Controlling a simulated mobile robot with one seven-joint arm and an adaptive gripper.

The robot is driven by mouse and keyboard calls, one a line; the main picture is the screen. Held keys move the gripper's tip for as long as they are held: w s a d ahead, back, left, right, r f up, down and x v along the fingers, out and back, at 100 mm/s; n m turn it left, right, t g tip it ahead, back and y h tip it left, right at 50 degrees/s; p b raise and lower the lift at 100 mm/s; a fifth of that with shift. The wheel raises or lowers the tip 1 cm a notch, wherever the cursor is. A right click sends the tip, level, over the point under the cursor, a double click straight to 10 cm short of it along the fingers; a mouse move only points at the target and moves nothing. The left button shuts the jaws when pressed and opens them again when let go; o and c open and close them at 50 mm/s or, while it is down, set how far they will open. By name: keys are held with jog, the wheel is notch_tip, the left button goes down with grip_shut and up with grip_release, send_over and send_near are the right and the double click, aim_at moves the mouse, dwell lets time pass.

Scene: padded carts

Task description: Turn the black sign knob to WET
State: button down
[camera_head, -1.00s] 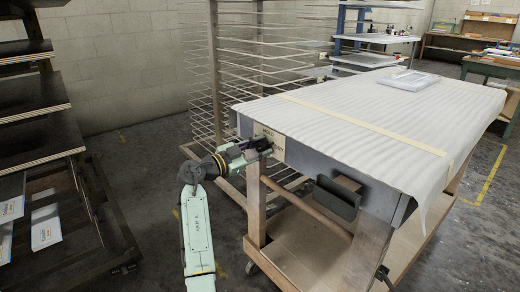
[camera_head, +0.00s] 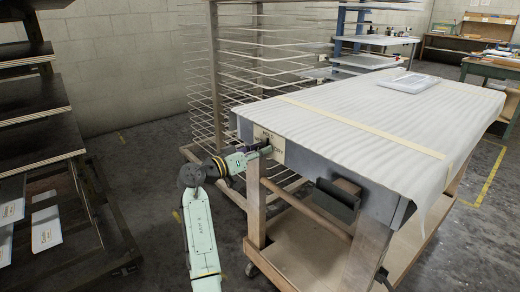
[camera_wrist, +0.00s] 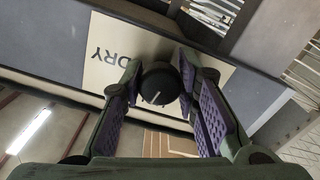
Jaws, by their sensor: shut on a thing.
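The black sign knob (camera_wrist: 156,88) is round, with a thin white mark on its face, in the middle of the wrist view. It sits on a cream sign plate (camera_wrist: 103,62) on the cart's end. The letters DRY show on the plate to the left of the knob; the other lettering is partly hidden by my fingers. My gripper (camera_wrist: 160,70) has its purple-padded fingers on both sides of the knob and is shut on it. In the head view my gripper (camera_head: 266,150) reaches the plate (camera_head: 276,144) at the cart's near left corner, hiding the knob.
The padded cart (camera_head: 340,120) has a white ribbed cover with a tan strap and a pale framed panel (camera_head: 408,82) on top. A dark block (camera_head: 337,200) juts from its end. A wire rack (camera_head: 235,80) stands behind. Dark shelves (camera_head: 35,100) stand left, with open floor between.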

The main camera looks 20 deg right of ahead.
jog(key=n+p, duration=0.2)
jog(key=n, duration=0.1)
jog(key=shift+r+n, duration=0.15)
jog(key=shift+n, duration=0.25)
jog(key=n+p, duration=0.2)
jog(key=n, duration=0.1)
jog(key=shift+r+n, duration=0.1)
jog(key=shift+n, duration=0.2)
jog(key=n+p, duration=0.3)
jog(key=n, duration=0.1)
jog(key=shift+p, duration=0.3)
jog(key=shift+n+p, duration=0.8)
jog(key=shift+n, duration=0.4)
jog(key=shift+f, duration=0.2)
jog(key=c, duration=1.2)
grip_release()
